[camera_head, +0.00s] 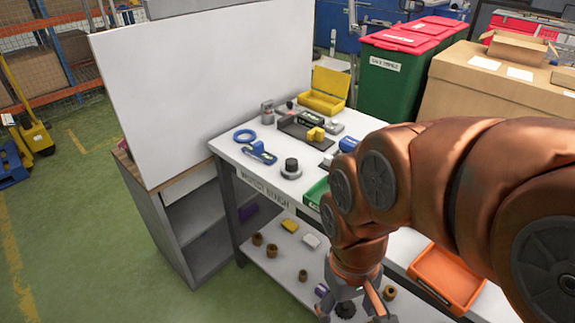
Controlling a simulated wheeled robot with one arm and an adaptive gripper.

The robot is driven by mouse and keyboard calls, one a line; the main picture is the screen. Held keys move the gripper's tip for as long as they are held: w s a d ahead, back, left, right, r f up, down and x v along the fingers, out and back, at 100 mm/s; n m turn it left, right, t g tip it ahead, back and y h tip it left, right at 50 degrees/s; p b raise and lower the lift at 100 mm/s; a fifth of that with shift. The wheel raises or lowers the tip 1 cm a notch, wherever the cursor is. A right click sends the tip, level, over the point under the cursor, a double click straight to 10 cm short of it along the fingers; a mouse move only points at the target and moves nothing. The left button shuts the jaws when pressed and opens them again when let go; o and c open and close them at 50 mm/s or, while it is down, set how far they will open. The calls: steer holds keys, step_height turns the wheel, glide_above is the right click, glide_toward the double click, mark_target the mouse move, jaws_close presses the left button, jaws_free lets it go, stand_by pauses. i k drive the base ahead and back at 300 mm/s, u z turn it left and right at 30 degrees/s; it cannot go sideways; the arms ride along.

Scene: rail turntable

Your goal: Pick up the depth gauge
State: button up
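Several small tools lie on the white top of the inspection bench (230,150). I cannot tell for certain which is the depth gauge. My gripper (354,314) points down at the bottom of the view, in front of the bench and apart from these tools. Its fingers look spread, with nothing seen held between them. The fingertips are partly cut off by the picture's edge. My arm hides the bench's right part.
On the bench are a blue ring (245,136), a black-topped round piece (291,168), an open yellow box (324,92) and a green bin (316,192). The lower shelf holds small parts. A white panel (205,85) stands at left; an orange tray (445,278) sits at right.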

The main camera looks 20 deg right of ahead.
mark_target(256, 150)
steer(key=u, duration=0.05)
steer(key=k, duration=0.6)
steer(key=u, duration=0.55)
steer(key=i, duration=0.5)
steer(key=u, duration=0.5)
steer(key=i, duration=1.3)
steer(key=z, duration=0.7)
